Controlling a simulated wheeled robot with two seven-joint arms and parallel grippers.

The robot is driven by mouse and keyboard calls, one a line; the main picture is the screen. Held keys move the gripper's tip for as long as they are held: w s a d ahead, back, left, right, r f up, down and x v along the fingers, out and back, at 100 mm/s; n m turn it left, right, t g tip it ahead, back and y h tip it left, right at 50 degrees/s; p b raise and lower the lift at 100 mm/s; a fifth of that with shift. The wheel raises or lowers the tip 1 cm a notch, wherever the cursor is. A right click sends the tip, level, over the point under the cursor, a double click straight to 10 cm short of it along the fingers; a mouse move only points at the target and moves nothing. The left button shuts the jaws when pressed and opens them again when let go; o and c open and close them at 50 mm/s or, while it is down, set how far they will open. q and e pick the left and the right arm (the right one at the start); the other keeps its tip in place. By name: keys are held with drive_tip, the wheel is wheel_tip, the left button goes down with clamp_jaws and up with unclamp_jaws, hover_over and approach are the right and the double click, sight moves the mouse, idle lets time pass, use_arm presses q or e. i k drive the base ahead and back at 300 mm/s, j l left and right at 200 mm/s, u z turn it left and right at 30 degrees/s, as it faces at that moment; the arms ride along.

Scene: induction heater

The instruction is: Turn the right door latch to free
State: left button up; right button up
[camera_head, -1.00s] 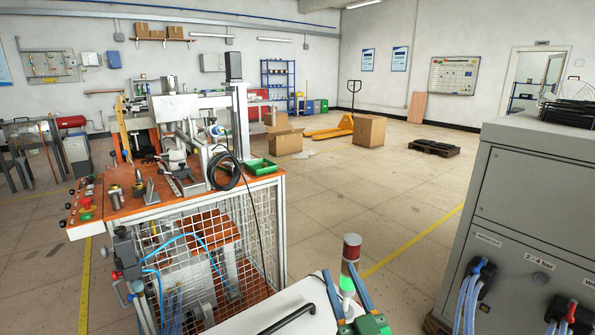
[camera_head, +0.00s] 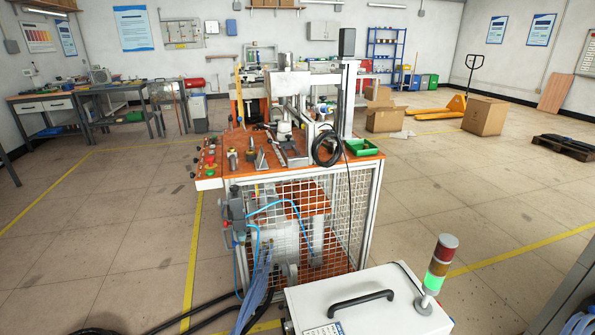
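Neither of my grippers is in view. I cannot make out a right door latch. A white box or cabinet (camera_head: 370,308) stands at the bottom centre, with a black bar handle (camera_head: 361,299) on its top and a signal light (camera_head: 437,268) with red, orange and green sections at its right corner. A small label or keypad plate (camera_head: 324,329) is cut off by the bottom edge. Whatever lies below on this cabinet's front is out of view.
An orange-topped workbench (camera_head: 222,172) with mesh sides stands just behind, carrying a press and a green tray (camera_head: 363,147). Black and blue hoses (camera_head: 257,290) run down at its left. A grey cabinet edge (camera_head: 571,290) shows at bottom right. Open floor (camera_head: 470,190) lies right of the bench.

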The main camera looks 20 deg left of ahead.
sight(221, 202)
drive_tip(key=k+j+u, duration=0.35)
drive_tip(key=k+j, duration=0.2)
drive_tip(key=k+j+u, duration=0.35)
drive_tip(key=k+j, duration=0.15)
drive_tip(key=j, duration=0.2)
drive_tip(key=i+j+u, duration=0.1)
drive_tip(key=j+u, duration=0.2)
drive_tip(key=i+j+u, duration=0.1)
drive_tip(key=j+u, duration=0.15)
drive_tip(key=j, duration=0.3)
drive_tip(key=i+j+u, duration=0.55)
drive_tip(key=i+j, duration=0.9)
drive_tip(key=i+l+z, duration=0.1)
drive_tip(key=i+z, duration=0.25)
drive_tip(key=i, duration=0.2)
drive_tip(key=i+z, duration=0.4)
drive_tip(key=i, duration=0.15)
drive_tip(key=i+j+z, duration=0.35)
drive_tip(key=i, duration=0.15)
drive_tip(key=i+z, duration=0.55)
drive_tip(key=z, duration=0.3)
drive_tip(key=i+j+z, duration=0.25)
drive_tip(key=z, duration=0.15)
drive_tip(key=i+j+z, duration=0.2)
drive_tip(key=z, duration=0.2)
drive_tip(key=i+j+z, duration=0.2)
drive_tip(key=j+z, duration=0.2)
drive_tip(key=i+j+z, duration=0.3)
drive_tip(key=j+z, duration=0.15)
drive_tip(key=j, duration=0.15)
